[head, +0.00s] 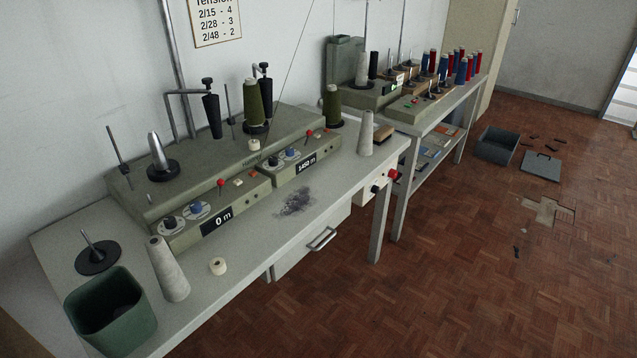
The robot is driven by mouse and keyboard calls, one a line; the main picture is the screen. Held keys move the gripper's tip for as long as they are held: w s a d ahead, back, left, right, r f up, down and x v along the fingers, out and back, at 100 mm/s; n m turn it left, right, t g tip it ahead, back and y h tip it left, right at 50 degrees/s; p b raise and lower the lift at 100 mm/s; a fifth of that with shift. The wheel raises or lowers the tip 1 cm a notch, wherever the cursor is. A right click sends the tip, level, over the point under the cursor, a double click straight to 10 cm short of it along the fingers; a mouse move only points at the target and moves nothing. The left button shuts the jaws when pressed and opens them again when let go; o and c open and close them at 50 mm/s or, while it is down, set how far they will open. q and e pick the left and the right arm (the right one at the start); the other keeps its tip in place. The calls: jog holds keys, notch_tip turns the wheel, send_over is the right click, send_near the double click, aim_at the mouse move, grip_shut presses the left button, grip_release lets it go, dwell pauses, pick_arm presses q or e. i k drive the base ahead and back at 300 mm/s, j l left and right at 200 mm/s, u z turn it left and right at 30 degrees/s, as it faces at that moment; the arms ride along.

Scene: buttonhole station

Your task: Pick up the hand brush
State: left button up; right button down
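A small tan and dark object (384,132), which looks like the hand brush, lies at the far right end of the near grey table (345,178). It sits just right of and behind a pale thread cone (366,135). It is small here, and its bristles and handle cannot be made out clearly. Neither of my grippers shows in the head view.
A winding machine (225,160) with spindles and an olive cone fills the table's back. A dark lint patch (296,201) lies mid-table. A green bin (112,312), a grey cone (168,270) and a small spool (218,266) stand at the near end.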

aim_at(382, 134)
jog(key=u, duration=0.25)
jog(key=i+l+u, duration=0.8)
jog(key=l, duration=0.3)
